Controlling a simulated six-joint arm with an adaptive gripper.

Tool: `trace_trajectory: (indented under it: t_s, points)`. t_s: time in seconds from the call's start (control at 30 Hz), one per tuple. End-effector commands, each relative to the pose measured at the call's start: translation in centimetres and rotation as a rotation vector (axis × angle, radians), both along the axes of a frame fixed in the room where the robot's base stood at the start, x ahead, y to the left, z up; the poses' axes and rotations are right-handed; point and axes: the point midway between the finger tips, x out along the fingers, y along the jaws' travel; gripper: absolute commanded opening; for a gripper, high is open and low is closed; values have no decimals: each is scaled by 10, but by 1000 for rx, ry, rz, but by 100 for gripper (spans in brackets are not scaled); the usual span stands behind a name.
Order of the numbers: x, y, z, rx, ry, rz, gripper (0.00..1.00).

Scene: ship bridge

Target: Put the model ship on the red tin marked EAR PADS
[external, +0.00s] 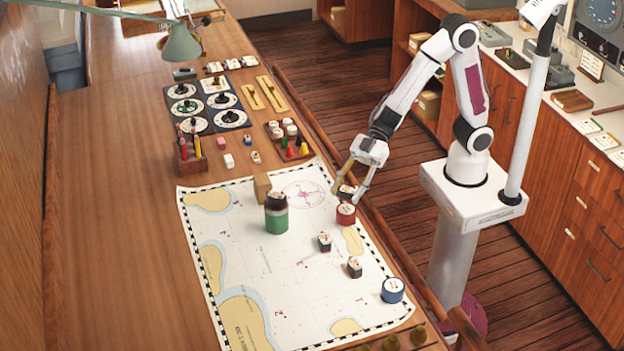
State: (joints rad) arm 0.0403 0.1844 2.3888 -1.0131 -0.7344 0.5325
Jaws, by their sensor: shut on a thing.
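My gripper (352,187) is over the right edge of the sea chart, its two fingers on either side of a small dark thing with a pale top. This looks like the model ship (346,192), though it is small and partly covered by the fingers. The red tin (346,215) with a white lid label stands on the chart just below it in the picture. The label is too small to read. The ship appears close above or behind the tin; I cannot tell whether they touch.
Two similar small dark pieces (324,241) (355,267) and a blue tin (393,290) stand nearer on the chart (290,275). The chart's lower middle is clear.

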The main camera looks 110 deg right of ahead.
Motion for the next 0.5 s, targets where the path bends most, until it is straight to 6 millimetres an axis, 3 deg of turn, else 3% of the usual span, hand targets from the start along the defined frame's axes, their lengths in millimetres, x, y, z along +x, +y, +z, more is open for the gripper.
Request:
trace_trajectory:
  t_s: [0.5]
  points:
    - [0,0,-7,1,2,-1,22]
